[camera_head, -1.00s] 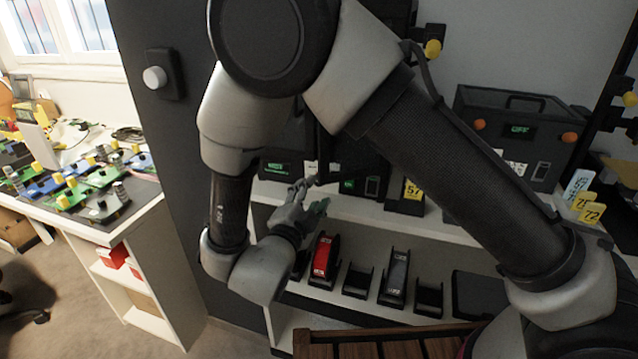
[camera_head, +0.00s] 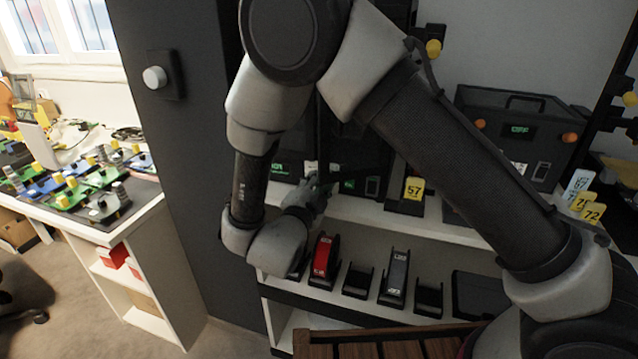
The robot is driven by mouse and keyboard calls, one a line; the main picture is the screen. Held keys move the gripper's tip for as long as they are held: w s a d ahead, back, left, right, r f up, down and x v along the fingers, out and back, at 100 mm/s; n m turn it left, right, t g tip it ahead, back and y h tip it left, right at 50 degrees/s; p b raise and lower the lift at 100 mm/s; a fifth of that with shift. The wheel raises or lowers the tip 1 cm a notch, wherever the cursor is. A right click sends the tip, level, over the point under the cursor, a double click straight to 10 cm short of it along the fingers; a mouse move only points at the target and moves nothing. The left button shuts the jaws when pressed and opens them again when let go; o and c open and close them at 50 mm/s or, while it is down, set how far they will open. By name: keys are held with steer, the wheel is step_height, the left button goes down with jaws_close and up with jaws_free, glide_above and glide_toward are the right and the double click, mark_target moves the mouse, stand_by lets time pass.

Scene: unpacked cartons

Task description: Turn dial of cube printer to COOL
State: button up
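My gripper (camera_head: 318,186) is small in the head view, at the front of a dark machine (camera_head: 352,152) on the white shelf. I cannot tell whether its fingers are open or shut, or whether they touch the machine. The machine shows small green-lit displays low on its front, and my arm covers much of it. No dial or COOL label can be read on it. I cannot tell whether this machine is the cube printer. A dark box (camera_head: 500,150) with a handle, orange knobs and a green display stands on the right.
The white shelf (camera_head: 372,213) holds a yellow "57" tag (camera_head: 414,189). A dark panel with a white knob (camera_head: 154,77) stands left. A bench (camera_head: 95,232) with circuit boards is far left.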

steer(key=shift+n, duration=0.3)
steer(key=n, duration=0.3)
steer(key=shift+n, duration=0.3)
steer(key=shift+a+n, duration=0.1)
steer(key=shift+n, duration=2.2)
steer(key=o, duration=1)
steer(key=v, duration=1.2)
steer(key=shift+r, duration=0.1)
